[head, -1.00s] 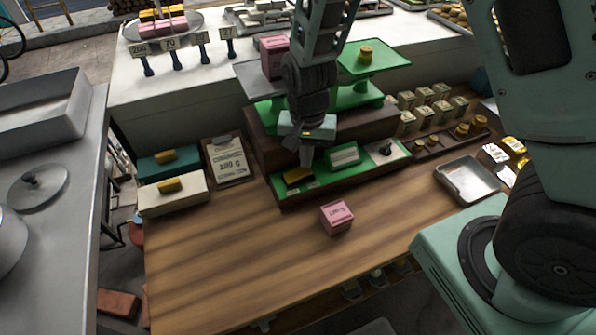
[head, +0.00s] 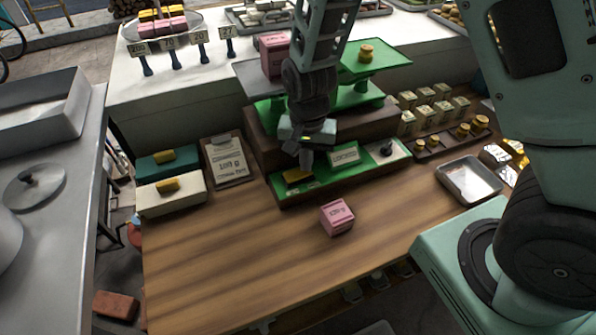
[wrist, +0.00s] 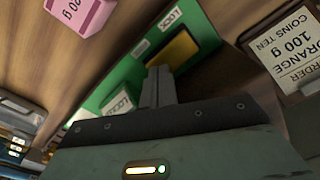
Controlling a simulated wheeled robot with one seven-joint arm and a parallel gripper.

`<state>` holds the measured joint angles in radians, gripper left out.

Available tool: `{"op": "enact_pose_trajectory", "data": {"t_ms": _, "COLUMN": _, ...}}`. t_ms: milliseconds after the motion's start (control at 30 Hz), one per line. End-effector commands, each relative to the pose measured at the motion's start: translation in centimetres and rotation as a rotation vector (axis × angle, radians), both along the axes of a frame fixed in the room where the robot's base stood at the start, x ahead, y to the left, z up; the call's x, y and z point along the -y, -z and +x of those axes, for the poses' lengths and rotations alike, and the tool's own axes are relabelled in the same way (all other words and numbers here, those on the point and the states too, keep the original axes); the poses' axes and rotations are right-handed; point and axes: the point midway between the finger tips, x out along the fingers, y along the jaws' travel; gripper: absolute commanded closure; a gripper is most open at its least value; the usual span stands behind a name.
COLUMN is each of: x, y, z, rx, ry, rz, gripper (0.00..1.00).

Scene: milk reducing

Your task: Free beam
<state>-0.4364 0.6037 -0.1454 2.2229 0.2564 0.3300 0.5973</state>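The balance scale (head: 362,97) is green, with a pink box (head: 273,55) on its grey left pan (head: 252,80) and a brass weight (head: 366,52) on its green right pan (head: 385,58). The right pan sits a little higher in the picture. On the scale's green front panel (head: 328,178) is a yellow pad (head: 297,175), which the wrist view shows beside the word LOCK (wrist: 172,52). My gripper (head: 306,163) is shut, fingers together and empty, pointing down at the yellow pad. The wrist view shows its fingertips (wrist: 158,75) at the pad's edge; I cannot tell whether they touch.
A pink box (head: 337,217) stands on the wooden counter (head: 230,260) in front of the scale. An order card (head: 229,160) and two yellow-topped boxes lie left. A black knob (head: 386,148) is on the panel's right. A metal tray (head: 469,180) lies right. The front counter is mostly clear.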

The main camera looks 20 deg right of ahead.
Motion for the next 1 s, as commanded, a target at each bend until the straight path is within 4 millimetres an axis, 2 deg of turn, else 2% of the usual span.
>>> {"op": "enact_pose_trajectory", "data": {"t_ms": 267, "x": 0.0, "y": 0.5, "z": 0.0, "rx": -0.001, "ry": -0.001, "rz": 0.001, "gripper": 1.00}}
{"op": "enact_pose_trajectory", "data": {"t_ms": 433, "x": 0.0, "y": 0.0, "z": 0.0, "rx": 0.000, "ry": -0.001, "rz": 0.000, "gripper": 1.00}}
{"op": "enact_pose_trajectory", "data": {"t_ms": 1000, "x": 0.0, "y": -4.3, "z": 0.0, "rx": 0.000, "ry": 0.000, "rz": 0.000, "gripper": 1.00}}
